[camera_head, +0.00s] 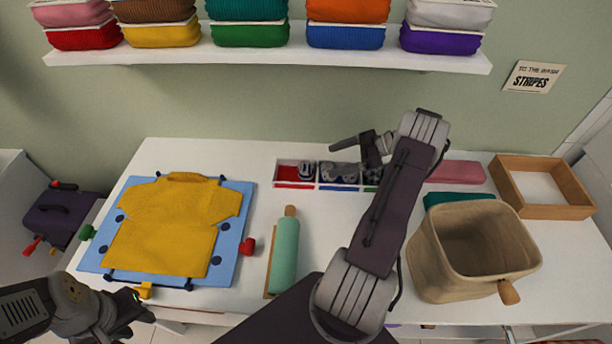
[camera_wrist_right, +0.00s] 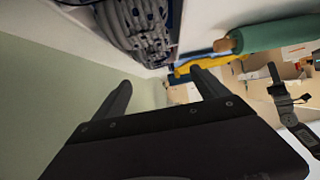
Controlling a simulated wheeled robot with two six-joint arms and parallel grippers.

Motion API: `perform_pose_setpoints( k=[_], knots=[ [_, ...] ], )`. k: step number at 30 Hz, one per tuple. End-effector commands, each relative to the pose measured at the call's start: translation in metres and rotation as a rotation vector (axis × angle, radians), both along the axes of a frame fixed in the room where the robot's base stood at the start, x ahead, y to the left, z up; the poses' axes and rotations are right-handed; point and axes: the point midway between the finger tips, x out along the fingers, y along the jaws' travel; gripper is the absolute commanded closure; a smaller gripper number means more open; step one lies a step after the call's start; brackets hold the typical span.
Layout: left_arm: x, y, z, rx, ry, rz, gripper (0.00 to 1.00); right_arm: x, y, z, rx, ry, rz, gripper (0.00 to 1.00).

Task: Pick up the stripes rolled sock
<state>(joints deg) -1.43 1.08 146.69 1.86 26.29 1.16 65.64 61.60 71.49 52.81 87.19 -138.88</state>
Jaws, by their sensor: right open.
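A divided tray (camera_head: 283,186) stands at the back of the white table, with red, blue and green sections. A light rolled sock with dark stripes (camera_head: 307,169) sits in the red section at its left. Grey-blue patterned rolls (camera_head: 338,172) lie in the blue section. My right gripper (camera_head: 338,150) is open and empty, above the tray's middle. The right wrist view shows its two spread fingers (camera_wrist_right: 164,82) and a grey striped or patterned roll (camera_wrist_right: 137,30) beyond them, apart from them. My right arm hides part of the green section. My left gripper (camera_head: 142,307) is low at the left, its jaw unclear.
A beige basket (camera_head: 430,265) and an empty wooden tray (camera_head: 545,211) stand at the right. A green rolling pin (camera_head: 285,256) and a yellow shirt on a blue board (camera_head: 240,205) lie at the left. A sign (camera_head: 533,77) reads STRIPES. A shelf (camera_head: 260,55) with folded clothes hangs above.

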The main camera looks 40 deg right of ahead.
Motion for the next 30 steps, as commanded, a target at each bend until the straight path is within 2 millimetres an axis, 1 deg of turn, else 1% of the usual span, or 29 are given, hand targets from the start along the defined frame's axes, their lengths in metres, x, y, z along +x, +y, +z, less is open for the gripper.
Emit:
perform_pose_setpoints(
  k=[4,9,14,18,21,24,29,30],
  knots=[
    [0.000,0.000,0.004,0.000,0.000,0.000,0.64,0.005,0.006,-0.001,-0.001,0.002,0.002,0.16],
    [0.000,0.000,0.011,0.000,0.000,0.000,0.64,0.020,0.024,-0.013,0.001,0.006,0.003,0.16],
    [0.000,0.000,0.012,0.000,0.000,0.000,0.64,0.027,0.030,-0.018,-0.001,0.006,0.003,0.16],
    [0.000,0.000,0.022,0.000,0.000,0.000,0.64,0.046,0.045,-0.026,0.000,0.006,0.005,0.16],
    [0.000,0.000,0.024,0.000,0.000,0.000,0.64,0.055,0.055,-0.035,0.001,0.007,0.003,0.16],
    [0.000,0.000,0.024,0.000,0.000,0.000,0.64,0.058,0.059,-0.039,-0.001,0.007,0.002,0.16],
    [0.000,0.000,0.023,0.000,0.000,0.000,0.64,0.059,0.059,-0.039,-0.002,0.007,0.001,0.16],
    [0.000,0.000,0.023,0.000,0.000,0.000,0.64,0.059,0.059,-0.039,-0.002,0.007,0.001,0.19]
  ],
)
